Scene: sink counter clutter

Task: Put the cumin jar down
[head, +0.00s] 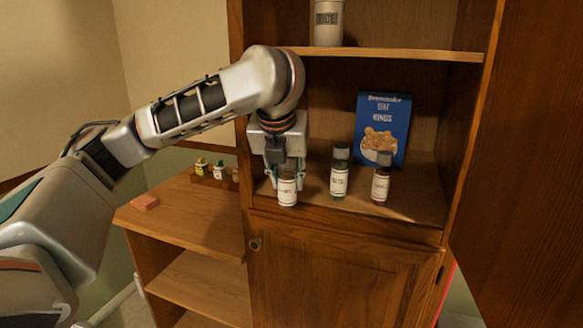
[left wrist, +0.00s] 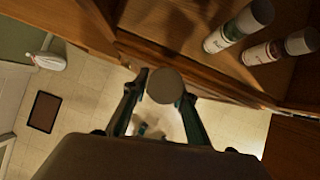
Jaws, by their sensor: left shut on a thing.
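My left gripper (head: 284,177) is shut on a small jar (head: 287,190) with a white label, taken to be the cumin jar; I cannot read its label clearly. The jar is upright at the cabinet's lower open shelf (head: 400,196), left of two other jars. In the left wrist view its round grey lid (left wrist: 165,86) sits between the fingers of the left gripper (left wrist: 164,92). There the jar shows against the floor, just outside the shelf's front edge. Its base contact is not clear. My right gripper is not in view.
A green-filled jar (head: 339,175) and a red-brown jar (head: 381,180) stand on the shelf, with a blue cereal box (head: 383,127) behind. A rice canister (head: 327,22) stands above. An open door (head: 525,150) bounds the right. A low side unit (head: 185,215) holds a small spice rack (head: 215,174).

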